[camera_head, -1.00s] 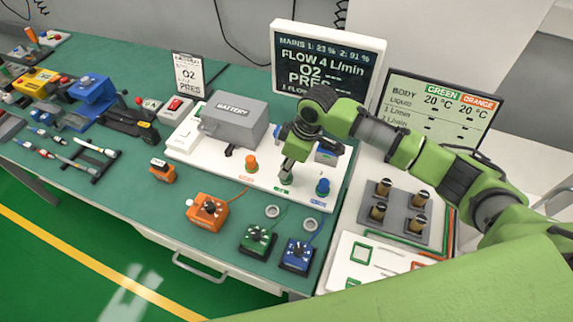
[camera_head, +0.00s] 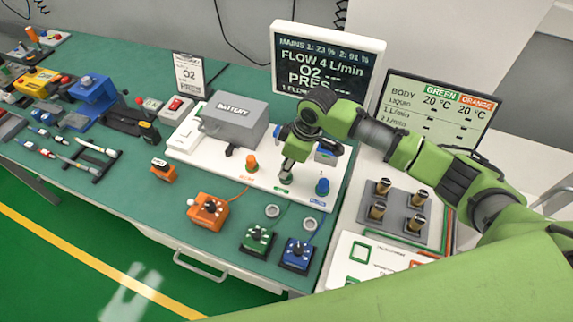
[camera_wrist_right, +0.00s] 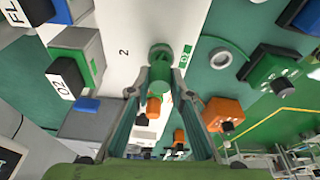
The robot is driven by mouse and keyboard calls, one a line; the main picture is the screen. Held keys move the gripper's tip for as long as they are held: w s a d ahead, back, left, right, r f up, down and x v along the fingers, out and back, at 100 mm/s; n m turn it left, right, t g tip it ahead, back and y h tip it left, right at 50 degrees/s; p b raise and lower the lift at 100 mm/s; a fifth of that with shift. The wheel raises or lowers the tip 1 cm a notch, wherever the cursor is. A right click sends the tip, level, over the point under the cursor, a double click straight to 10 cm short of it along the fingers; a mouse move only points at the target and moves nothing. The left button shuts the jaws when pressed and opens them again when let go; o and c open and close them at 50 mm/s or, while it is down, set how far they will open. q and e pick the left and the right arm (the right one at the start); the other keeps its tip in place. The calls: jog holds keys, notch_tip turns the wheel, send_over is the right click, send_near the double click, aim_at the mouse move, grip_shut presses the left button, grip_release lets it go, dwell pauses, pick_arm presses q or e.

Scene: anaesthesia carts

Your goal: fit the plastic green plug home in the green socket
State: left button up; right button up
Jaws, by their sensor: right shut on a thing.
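My right gripper (camera_head: 287,172) points down over the front part of the white board (camera_head: 215,165), between the orange plug (camera_head: 252,163) and the blue plug (camera_head: 322,187). It is shut on the green plug, which shows in the right wrist view (camera_wrist_right: 161,72) between the two fingers (camera_wrist_right: 163,88). In the head view the fingers mostly cover this plug. The green socket is hidden under the plug and gripper; a green label (camera_wrist_right: 186,55) lies beside the spot. I cannot tell how deep the plug sits. My left gripper is not in view.
The grey battery box (camera_head: 235,118) stands behind left of the gripper. Orange (camera_head: 208,210), green (camera_head: 257,240) and blue (camera_head: 297,254) dial boxes stand in front of the board. Two grey rings lie between them and the board. A monitor (camera_head: 325,65) stands behind.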

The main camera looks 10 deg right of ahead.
jog(key=shift+f+b, duration=0.4)
jog(key=shift+f, duration=0.6)
jog(key=o, duration=1.1)
jog(key=shift+c, duration=0.2)
jog(key=v, duration=1.2)
